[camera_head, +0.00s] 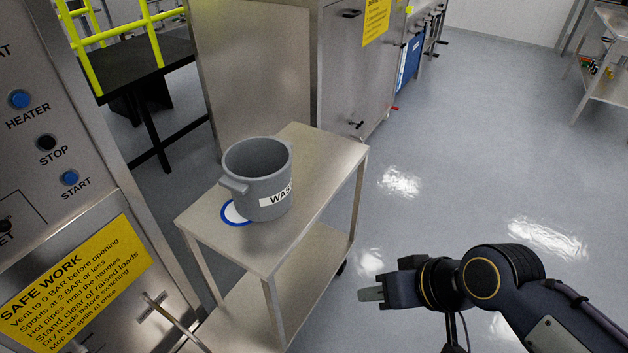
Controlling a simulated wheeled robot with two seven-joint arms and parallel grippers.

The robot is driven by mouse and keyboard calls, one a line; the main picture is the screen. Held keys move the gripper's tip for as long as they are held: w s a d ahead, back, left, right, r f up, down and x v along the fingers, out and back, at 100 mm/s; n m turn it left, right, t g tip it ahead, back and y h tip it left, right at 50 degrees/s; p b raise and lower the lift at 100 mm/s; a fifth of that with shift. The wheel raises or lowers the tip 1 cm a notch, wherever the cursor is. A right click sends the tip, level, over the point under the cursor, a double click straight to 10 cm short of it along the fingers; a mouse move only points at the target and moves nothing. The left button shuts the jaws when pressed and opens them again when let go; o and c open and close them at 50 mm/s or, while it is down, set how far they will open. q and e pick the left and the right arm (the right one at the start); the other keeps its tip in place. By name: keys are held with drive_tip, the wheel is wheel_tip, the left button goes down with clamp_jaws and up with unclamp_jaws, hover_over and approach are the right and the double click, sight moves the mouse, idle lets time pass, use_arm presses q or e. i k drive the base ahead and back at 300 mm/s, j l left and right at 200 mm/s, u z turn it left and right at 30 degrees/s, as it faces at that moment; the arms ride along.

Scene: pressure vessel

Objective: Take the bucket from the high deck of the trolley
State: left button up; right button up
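The grey bucket (260,186) stands upright on the upper deck of the metal trolley (319,160), with a white label partly reading "WAS" on its side and a stub handle at its left. It covers part of a white disc with a blue rim (233,213) on the deck. My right gripper (372,294) is at the lower right, well apart from the bucket and to the right of the trolley. Its fingers point left and are seen from the side, so their gap does not show. My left gripper is not in view.
A control panel with blue buttons and a yellow safety sign (75,285) stands close at the left, with a metal T-handle (160,308) sticking out. Steel cabinets (345,80) stand behind the trolley. A lower shelf (235,312) shows. The floor (460,170) to the right is clear.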

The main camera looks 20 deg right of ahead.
sight(258, 171)
drive_tip(key=z, duration=0.25)
drive_tip(key=i+l+u, duration=0.15)
drive_tip(key=u, duration=0.3)
drive_tip(key=i+l+u, duration=0.1)
drive_tip(key=l+u, duration=0.2)
drive_tip(key=u, duration=0.15)
drive_tip(key=l+u, duration=0.3)
drive_tip(key=u, duration=0.15)
